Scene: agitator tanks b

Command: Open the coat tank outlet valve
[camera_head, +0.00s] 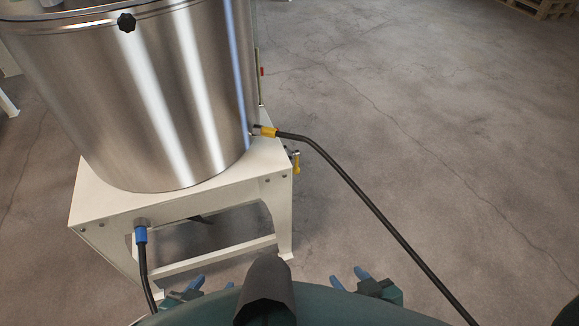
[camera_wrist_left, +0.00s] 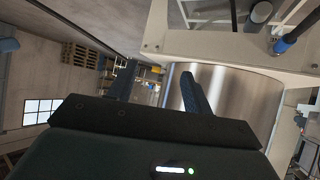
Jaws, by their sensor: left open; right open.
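A shiny steel tank (camera_head: 150,90) stands on a white stand (camera_head: 100,205) in the head view. A small valve with a yellow handle (camera_head: 297,165) sits at the stand's right side, its handle hanging down. I cannot read a label that says which tank this is. My left gripper (camera_head: 212,284) is open and empty, low in front of the stand and apart from it. Its open fingers also show in the left wrist view (camera_wrist_left: 158,68), with the tank (camera_wrist_left: 228,90) beyond them. My right gripper (camera_head: 350,278) is open and empty, to the right and well short of the valve.
A black hose with a yellow end (camera_head: 268,131) leaves the tank's base and runs down right across the floor. A hose with a blue connector (camera_head: 141,236) hangs at the stand's front. The concrete floor (camera_head: 440,110) at right is otherwise clear. Pallets (camera_head: 545,8) lie far back.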

